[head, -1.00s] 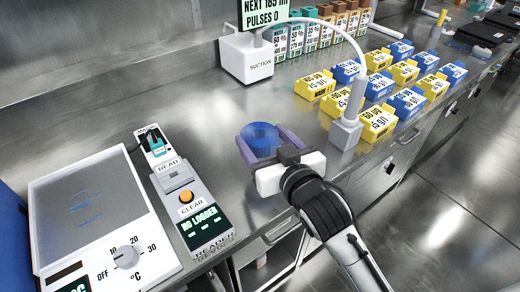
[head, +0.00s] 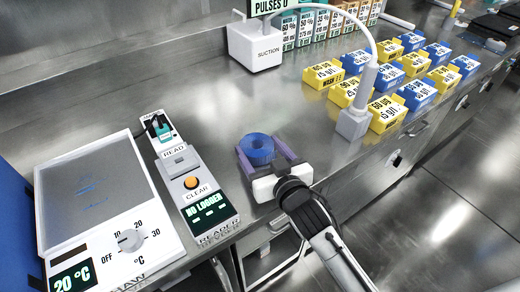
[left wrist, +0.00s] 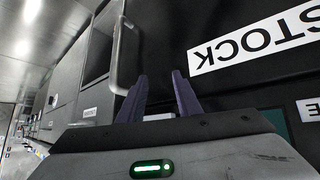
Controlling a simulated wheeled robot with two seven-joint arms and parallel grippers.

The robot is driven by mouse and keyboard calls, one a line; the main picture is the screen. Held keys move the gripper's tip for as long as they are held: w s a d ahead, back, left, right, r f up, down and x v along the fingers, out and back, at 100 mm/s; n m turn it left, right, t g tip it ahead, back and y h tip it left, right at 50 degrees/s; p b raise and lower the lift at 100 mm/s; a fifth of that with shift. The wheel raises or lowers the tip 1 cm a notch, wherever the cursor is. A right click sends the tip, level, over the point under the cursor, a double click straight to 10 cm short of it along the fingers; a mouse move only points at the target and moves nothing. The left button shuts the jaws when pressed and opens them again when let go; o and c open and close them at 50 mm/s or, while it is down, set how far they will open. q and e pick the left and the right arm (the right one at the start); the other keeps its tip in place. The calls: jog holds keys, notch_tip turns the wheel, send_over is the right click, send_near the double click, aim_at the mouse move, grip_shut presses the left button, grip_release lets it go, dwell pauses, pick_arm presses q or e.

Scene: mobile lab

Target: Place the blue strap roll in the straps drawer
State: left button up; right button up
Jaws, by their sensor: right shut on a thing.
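I cannot make out which drawer is the straps drawer.
A heater plate (head: 100,205) and a logger reader (head: 190,185) stand left of the roll. The suction unit (head: 257,48) with its arched tube, and several yellow and blue boxes (head: 415,95), stand behind and right. Drawer fronts (head: 370,175) line the counter's front.

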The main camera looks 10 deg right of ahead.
jog(key=o, duration=1.2)
jog(key=shift+f, duration=0.1)
